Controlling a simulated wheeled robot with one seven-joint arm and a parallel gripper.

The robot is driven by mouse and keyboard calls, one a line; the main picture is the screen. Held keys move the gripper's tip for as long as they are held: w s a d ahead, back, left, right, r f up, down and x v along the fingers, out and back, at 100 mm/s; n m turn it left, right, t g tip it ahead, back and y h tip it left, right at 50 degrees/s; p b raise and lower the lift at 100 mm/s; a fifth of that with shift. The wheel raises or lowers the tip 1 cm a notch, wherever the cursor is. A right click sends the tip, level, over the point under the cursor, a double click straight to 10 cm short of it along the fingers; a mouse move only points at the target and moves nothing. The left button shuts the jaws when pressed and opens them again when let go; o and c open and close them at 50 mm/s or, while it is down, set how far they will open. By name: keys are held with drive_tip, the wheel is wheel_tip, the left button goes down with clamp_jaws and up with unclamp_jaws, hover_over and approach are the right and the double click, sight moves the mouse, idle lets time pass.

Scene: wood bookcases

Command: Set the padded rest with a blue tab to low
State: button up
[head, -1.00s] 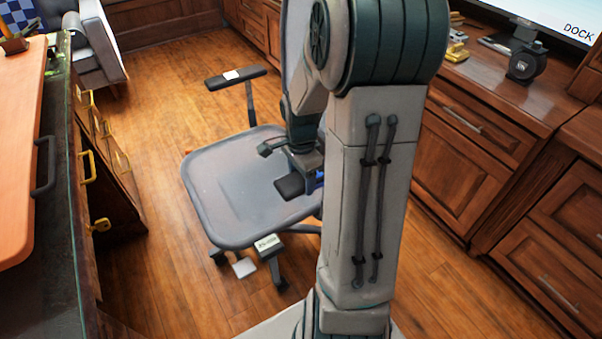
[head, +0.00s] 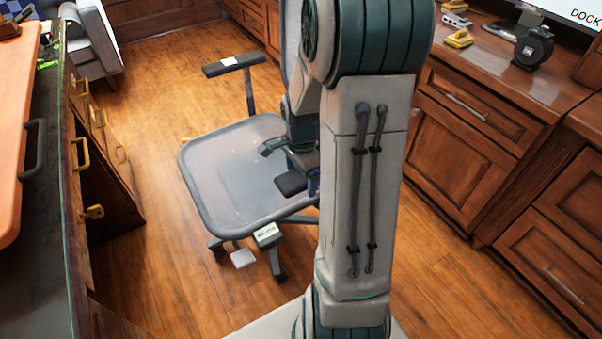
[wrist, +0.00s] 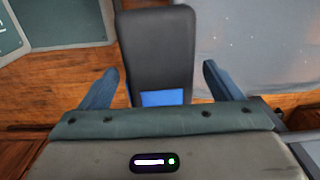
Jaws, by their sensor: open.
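The padded rest (wrist: 157,45) is a dark armrest pad with a blue tab (wrist: 162,98) at its near end in the wrist view. It also shows in the head view as a small dark pad (head: 290,184) by the chair seat's right side, partly hidden by my arm. My gripper (wrist: 160,76) is open, with one finger on each side of the pad. Gaps show between both fingers and the pad, and I cannot tell how far above or below it they are.
The grey chair seat (head: 235,180) stands on the wood floor. A second armrest (head: 234,64) with a white tab is at its far left.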

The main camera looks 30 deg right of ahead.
drive_tip(key=shift+r, duration=0.15)
wheel_tip(320, 180, up, 14)
drive_tip(key=p, duration=0.4)
drive_tip(key=shift+f, duration=0.25)
drive_tip(key=s+a+r+n+t+p, duration=0.1)
drive_tip(key=s+a+r+n+p, duration=0.3)
drive_tip(key=r, duration=0.4)
drive_tip(key=s+a+r+n+t+p, duration=0.1)
drive_tip(key=s+a+r+n+p, duration=0.3)
drive_tip(key=r+n+p, duration=0.3)
drive_tip(key=s+a+r+n+p, duration=0.4)
drive_tip(key=a+r+n+p, duration=0.1)
drive_tip(key=r+p, duration=0.3)
drive_tip(key=shift+r+n+t, duration=0.4)
drive_tip(key=shift+r+n, duration=0.3)
drive_tip(key=shift+r, duration=0.1)
